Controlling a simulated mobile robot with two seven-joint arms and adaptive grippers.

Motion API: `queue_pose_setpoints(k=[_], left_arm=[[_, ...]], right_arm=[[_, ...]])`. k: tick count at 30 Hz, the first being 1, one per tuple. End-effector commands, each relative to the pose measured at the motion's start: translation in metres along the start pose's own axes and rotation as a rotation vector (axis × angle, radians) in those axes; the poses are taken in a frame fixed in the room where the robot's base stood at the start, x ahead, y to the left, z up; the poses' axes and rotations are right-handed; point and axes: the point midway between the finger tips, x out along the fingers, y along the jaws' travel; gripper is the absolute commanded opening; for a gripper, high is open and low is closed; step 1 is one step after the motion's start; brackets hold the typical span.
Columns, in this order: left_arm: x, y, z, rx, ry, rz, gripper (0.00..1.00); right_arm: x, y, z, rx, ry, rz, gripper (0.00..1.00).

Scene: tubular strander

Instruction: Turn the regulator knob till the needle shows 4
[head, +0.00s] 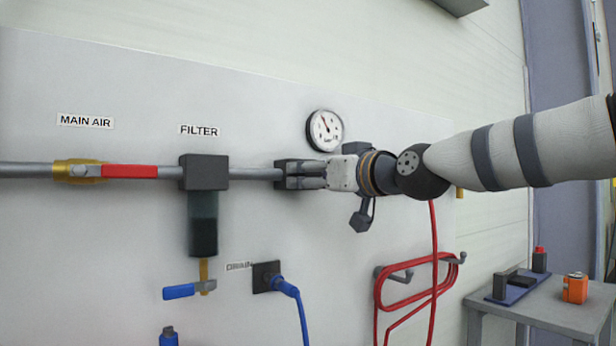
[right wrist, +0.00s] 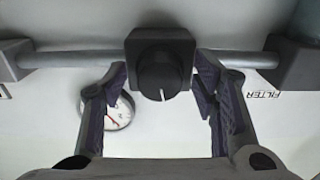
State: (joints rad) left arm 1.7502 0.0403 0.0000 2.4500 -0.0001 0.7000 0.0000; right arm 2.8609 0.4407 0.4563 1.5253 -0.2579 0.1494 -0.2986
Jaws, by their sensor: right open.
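The regulator (right wrist: 160,40) is a dark block on the grey pipe, with a round black knob (right wrist: 160,75) facing my right wrist camera. A white mark on the knob points down in that view. My right gripper (right wrist: 163,82) is open, one finger on each side of the knob, with visible gaps. In the head view the right gripper (head: 302,175) reaches in from the right and hides the knob. The gauge (right wrist: 119,112) is partly behind a finger in the wrist view. My left gripper is out of view.
The panel carries a red-handled valve (head: 130,171), a filter (head: 203,210) with a blue drain handle (head: 180,291), a blue plug and cable (head: 285,287), and a red hose (head: 412,285) on hooks. A grey table (head: 550,312) stands at the lower right.

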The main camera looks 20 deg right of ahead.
Motion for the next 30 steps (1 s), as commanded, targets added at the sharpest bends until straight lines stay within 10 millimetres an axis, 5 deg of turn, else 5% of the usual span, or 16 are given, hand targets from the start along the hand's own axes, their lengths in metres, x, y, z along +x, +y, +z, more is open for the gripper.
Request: queue_pose_setpoints(k=[1,7,12,19,20,22,30], left_arm=[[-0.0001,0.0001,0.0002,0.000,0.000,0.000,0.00],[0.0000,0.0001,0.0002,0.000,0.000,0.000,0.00],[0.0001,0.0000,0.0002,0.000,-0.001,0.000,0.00],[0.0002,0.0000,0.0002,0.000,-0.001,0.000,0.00],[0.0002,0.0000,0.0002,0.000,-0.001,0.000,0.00],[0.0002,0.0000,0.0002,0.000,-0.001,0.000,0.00],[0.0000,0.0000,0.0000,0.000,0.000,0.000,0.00]], right_arm=[[-0.0001,0.0000,-0.0005,0.000,0.001,0.000,0.54],[0.0000,0.0000,-0.0002,0.000,0.000,0.000,0.09],[0.0003,-0.0001,0.0001,0.038,0.000,0.000,0.06],[0.0005,-0.0004,0.0005,0.083,0.000,0.000,0.06],[0.0005,-0.0004,0.0005,0.083,0.000,0.000,0.36],[0.0006,-0.0004,0.0006,0.083,-0.001,0.000,0.52],[0.0002,-0.0004,-0.0001,0.082,0.000,0.000,0.54]])
